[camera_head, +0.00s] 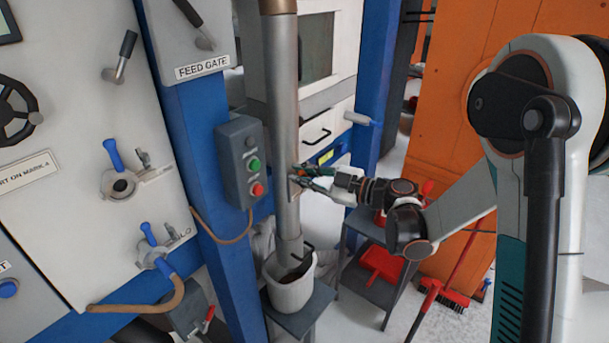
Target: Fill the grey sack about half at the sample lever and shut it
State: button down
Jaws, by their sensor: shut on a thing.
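My gripper (298,176) is at the right side of the grey vertical pipe (283,120), reaching in from the right. It is shut on a small part there, seemingly the sample lever, which the fingers mostly hide. A pale grey, open-topped container (291,296), which looks like the sack, stands upright under the pipe's lower end. Its mouth is open, with something dark inside; how full it is I cannot tell. A dark bar shows at its mouth.
The container stands on a small dark stand (307,315). A control box (241,165) with green and red buttons is left of the pipe. A dark shelf (372,265) with a red dustpan (383,263) and a red broom (440,290) are at right. An orange cabinet (445,130) stands behind my arm.

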jog(key=c, duration=1.6)
grip_release()
jog(key=v, duration=1.2)
